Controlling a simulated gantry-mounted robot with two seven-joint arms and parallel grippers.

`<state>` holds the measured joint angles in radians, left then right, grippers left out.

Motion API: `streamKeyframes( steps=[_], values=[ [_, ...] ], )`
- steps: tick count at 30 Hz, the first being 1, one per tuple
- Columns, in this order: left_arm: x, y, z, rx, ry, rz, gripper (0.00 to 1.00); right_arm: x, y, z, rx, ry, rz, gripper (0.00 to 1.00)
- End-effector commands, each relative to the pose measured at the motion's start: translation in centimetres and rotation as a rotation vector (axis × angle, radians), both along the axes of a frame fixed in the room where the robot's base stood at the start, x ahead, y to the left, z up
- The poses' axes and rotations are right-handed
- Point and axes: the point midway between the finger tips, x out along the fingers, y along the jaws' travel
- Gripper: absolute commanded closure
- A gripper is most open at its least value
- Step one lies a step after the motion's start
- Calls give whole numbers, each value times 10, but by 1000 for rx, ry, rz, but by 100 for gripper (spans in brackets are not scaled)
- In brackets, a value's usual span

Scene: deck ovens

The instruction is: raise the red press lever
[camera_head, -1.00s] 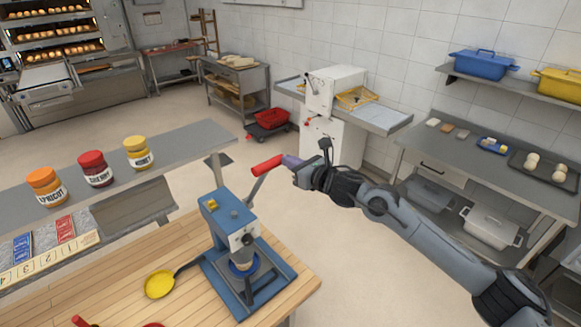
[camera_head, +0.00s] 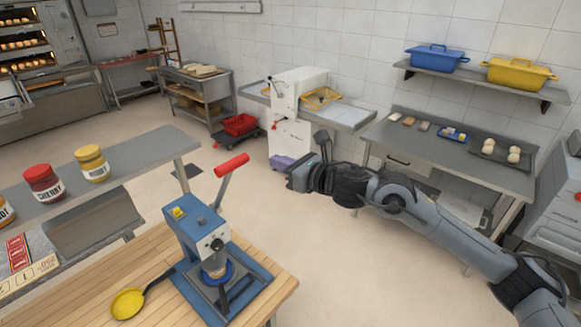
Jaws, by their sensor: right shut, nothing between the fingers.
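The blue press (camera_head: 207,255) stands on the wooden table. Its lever slants up and right from the press, ending in a red handle (camera_head: 232,165) high above the press head. My right gripper (camera_head: 284,166) is to the right of the red handle, with a clear gap in the picture between them. It is shut and holds nothing. Its purple fingertips point left and are partly hidden behind its dark body. My left gripper is not in view.
A yellow pan (camera_head: 128,303) lies left of the press on the wooden table (camera_head: 110,265). Jars, including a cherry jar (camera_head: 43,184), stand on the grey shelf (camera_head: 150,155) behind. Open floor lies beyond the press. A steel counter (camera_head: 450,150) is at the right.

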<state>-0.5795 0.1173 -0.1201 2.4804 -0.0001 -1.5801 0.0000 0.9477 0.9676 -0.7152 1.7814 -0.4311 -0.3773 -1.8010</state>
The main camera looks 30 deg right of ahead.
Motion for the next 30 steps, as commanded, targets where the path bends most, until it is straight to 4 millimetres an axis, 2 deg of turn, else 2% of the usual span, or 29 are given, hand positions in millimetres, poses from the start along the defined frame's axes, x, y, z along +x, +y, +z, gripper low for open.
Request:
streamKeyframes(
  steps=[3,9,24,28,30],
  values=[
    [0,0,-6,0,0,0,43,-13,-5,8,-3,-1,-1,100],
    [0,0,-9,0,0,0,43,-24,-9,16,-2,2,0,100],
    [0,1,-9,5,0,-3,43,-26,-9,17,-2,2,1,100],
    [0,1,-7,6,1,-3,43,-26,-9,9,-1,19,1,100],
    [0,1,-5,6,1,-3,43,-27,-8,-6,0,47,4,100]
  ],
)
